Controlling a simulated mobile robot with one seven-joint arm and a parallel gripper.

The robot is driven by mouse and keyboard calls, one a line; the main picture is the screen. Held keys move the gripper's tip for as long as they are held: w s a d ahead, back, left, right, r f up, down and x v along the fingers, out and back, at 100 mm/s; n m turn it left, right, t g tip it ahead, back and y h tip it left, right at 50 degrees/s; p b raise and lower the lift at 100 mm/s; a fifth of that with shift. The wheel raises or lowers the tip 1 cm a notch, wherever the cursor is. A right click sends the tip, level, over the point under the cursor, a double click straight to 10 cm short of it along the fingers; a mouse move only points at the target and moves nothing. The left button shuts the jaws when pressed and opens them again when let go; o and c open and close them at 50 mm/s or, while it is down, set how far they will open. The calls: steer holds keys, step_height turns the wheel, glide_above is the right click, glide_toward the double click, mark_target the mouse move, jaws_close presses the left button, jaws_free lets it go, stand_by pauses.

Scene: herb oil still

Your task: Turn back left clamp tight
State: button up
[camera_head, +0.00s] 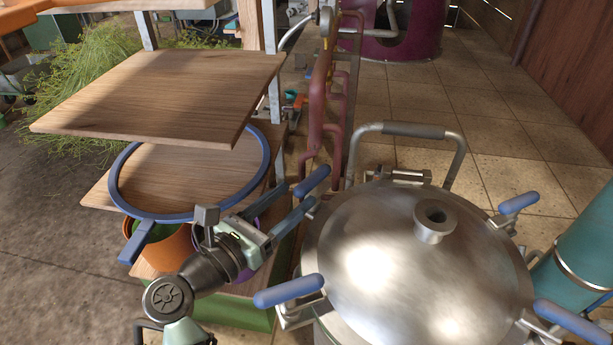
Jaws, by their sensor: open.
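The still's domed steel lid (375,235) fills the right foreground, with a short open spout on top. The back left clamp (313,180) shows as a blue handle at the lid's left rear edge, slanting up to the right; its metal base is largely hidden. My gripper (300,196) reaches in from the lower left with its two fingers apart, tips right at the lower end of this handle. I cannot tell whether they touch it. Other blue-handled clamps sit at the front left (290,291), front right (572,323) and back right (518,203).
A wooden shelf (165,85) stands left of the still, close to my arm. A blue ring with a handle (118,188) lies below its upper board. A bent lid handle (455,160) rises behind the lid. A teal cylinder (585,240) stands at right. Tiled floor behind is open.

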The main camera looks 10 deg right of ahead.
mark_target(307, 184)
steer(key=x, duration=0.5)
steer(key=shift+p, duration=0.35)
jaws_close()
